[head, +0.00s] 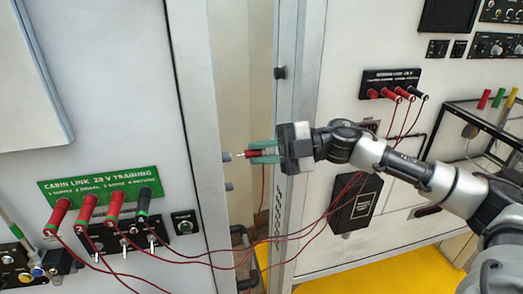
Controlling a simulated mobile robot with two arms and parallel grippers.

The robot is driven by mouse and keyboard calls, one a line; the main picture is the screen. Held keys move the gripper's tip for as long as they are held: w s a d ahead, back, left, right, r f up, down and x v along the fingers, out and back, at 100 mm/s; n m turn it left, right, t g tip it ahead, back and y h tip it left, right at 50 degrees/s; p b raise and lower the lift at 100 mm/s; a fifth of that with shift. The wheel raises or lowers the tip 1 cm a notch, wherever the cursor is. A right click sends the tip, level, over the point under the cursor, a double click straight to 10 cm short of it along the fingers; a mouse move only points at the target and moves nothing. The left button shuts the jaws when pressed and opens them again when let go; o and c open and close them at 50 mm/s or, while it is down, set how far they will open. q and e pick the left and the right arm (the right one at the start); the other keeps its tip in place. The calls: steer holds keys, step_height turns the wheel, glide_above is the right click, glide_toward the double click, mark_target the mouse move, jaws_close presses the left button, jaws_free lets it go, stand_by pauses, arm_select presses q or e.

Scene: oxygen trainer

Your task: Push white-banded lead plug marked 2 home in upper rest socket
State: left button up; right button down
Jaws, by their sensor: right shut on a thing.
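My right gripper (262,152) comes in from the right, its green-tipped fingers shut on a red lead plug (253,154). The plug lies about level, its bare metal tip pointing left. A grey stub, apparently the upper rest socket (226,157), stands on the left cabinet's edge just left of the tip. A similar lower stub (229,187) is below it. The tip is very close to the upper stub and roughly in line; I cannot tell whether they touch. The band and number on the plug are too small to read. My left gripper is not in view.
A green-labelled panel (100,187) at left holds several red and dark plugs. A black socket block (390,77) at upper right holds more. Red leads (290,238) sag across the gap between cabinets, below my gripper. A door post (295,110) stands behind the gripper.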

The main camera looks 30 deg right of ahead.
steer(key=shift+p+x, duration=0.75)
steer(key=shift+x, duration=0.1)
stand_by(0.5)
steer(key=shift+a, duration=0.15)
steer(key=shift+a+p, duration=0.1)
steer(key=shift+p, duration=0.2)
steer(key=shift+w+a, duration=0.1)
steer(key=shift+a, duration=0.1)
steer(key=c, duration=1)
jaws_free()
steer(key=shift+a, duration=0.15)
